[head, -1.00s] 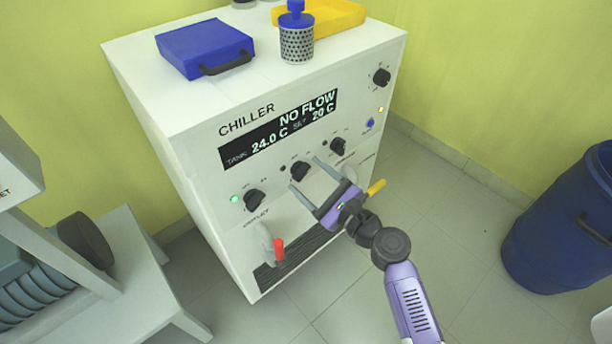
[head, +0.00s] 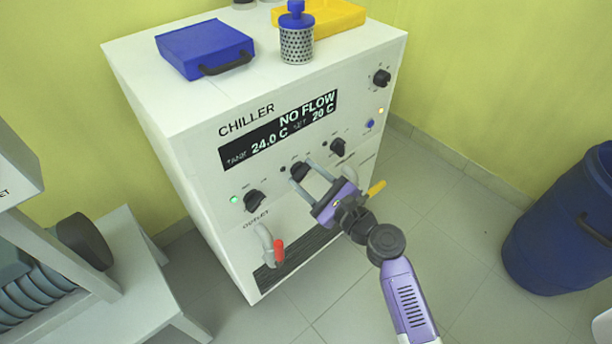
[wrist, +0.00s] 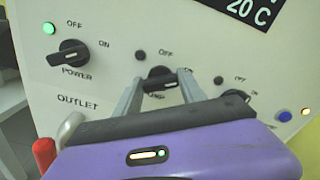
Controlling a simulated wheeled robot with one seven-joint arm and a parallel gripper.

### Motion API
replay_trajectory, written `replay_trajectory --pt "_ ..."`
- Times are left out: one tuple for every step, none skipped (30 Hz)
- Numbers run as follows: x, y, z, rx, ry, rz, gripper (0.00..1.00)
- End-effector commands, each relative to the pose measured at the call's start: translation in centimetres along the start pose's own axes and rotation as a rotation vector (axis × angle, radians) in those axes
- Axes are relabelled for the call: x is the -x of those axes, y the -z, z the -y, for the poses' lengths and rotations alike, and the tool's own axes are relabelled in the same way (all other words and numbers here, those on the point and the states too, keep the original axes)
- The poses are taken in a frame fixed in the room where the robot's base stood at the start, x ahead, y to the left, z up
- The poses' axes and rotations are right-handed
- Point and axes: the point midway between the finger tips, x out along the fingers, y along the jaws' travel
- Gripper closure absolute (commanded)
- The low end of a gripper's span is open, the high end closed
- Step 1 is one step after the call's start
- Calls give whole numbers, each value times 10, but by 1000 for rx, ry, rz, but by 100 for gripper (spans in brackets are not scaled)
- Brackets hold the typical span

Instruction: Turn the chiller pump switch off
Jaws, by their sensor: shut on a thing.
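The white chiller (head: 225,185) stands ahead, with a row of black rotary knobs below its display (head: 280,135), which reads NO FLOW. The middle knob (head: 297,174) is the pump switch; in the wrist view its label is partly hidden. My gripper (head: 302,171) reaches it from the lower right. In the wrist view the two fingers of my gripper (wrist: 160,80) are on either side of the pump switch (wrist: 161,76), shut on it.
The power knob (wrist: 72,54) is left of the pump switch, with a lit green lamp (wrist: 50,28). Another knob (head: 338,147) is close on the right. A red-handled outlet valve (head: 278,250) and a yellow handle (head: 377,187) stick out below. A blue barrel (head: 560,225) stands right.

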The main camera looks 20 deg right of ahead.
Motion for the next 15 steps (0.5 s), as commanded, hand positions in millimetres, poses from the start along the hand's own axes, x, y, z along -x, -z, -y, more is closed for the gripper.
replay_trajectory --pt "0 1 -1 14 -1 0 93" --pt "0 1 -1 25 -1 0 93" --pt "0 1 -1 41 -1 0 93" --pt "0 1 -2 55 -1 1 93" --pt "0 1 -2 71 0 1 93" --pt "0 2 -2 95 0 1 93" --pt "0 2 -2 114 0 1 93" --pt "0 2 -2 137 0 1 93" --pt "0 2 -2 166 0 1 93" --pt "0 2 -3 191 0 1 93" --pt "0 2 -3 217 0 1 93" --pt "0 3 -3 254 0 1 93" --pt "0 3 -3 281 0 1 93" --pt "0 3 -3 309 0 1 93" --pt "0 3 -4 348 0 1 93"
